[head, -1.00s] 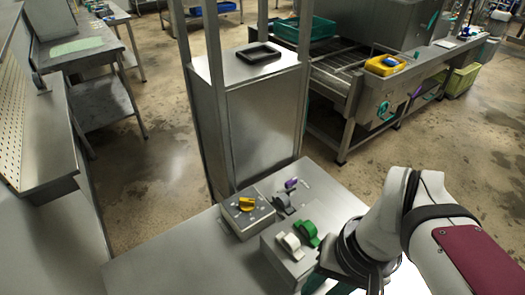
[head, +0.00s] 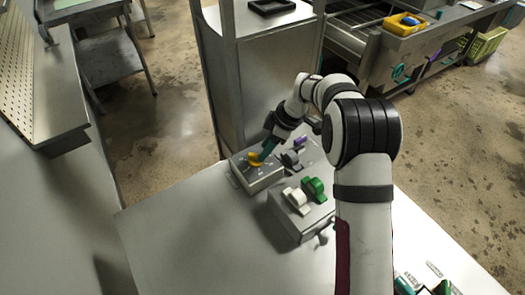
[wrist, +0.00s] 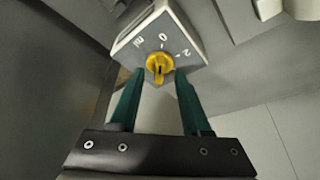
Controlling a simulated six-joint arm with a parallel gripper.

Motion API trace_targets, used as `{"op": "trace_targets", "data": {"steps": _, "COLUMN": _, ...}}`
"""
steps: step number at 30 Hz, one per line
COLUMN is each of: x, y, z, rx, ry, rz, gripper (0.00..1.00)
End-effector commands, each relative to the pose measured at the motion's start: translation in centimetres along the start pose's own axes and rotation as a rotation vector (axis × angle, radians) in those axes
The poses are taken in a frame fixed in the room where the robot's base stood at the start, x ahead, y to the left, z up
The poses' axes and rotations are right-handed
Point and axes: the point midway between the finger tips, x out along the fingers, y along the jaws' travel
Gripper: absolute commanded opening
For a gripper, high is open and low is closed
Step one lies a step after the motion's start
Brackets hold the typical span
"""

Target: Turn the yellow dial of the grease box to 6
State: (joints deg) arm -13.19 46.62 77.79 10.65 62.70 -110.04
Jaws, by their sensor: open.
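The grease box (head: 262,181) is a grey metal box on the steel table, with a yellow dial (head: 254,158) on its top. In the wrist view the yellow dial (wrist: 159,66) sits on a pale face with printed marks, a 0 and a 2 among them. Some marks are too unclear to read. My gripper (head: 264,150) is at the dial, reaching in from the upper right. In the wrist view my gripper (wrist: 158,77) is open, with one teal finger on each side of the dial. Whether the fingers touch it cannot be told.
A second box (head: 302,222) with a white knob (head: 297,198) and a green knob (head: 314,188) stands close by to the lower right. A grey knob (head: 290,159) and a purple one (head: 299,142) are right of the grease box. The table's lower left is clear.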

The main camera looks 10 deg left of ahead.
Motion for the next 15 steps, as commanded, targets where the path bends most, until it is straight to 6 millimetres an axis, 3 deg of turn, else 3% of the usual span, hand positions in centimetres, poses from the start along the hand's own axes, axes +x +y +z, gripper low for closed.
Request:
{"op": "trace_targets", "data": {"steps": 6, "x": 2.5, "y": 0.0, "z": 0.0, "rx": 0.001, "ry": -0.001, "rz": 0.000, "gripper": 0.47}}
{"op": "trace_targets", "data": {"steps": 15, "x": 2.9, "y": 0.0, "z": 0.0, "rx": 0.002, "ry": 0.000, "rz": 0.001, "gripper": 0.47}}
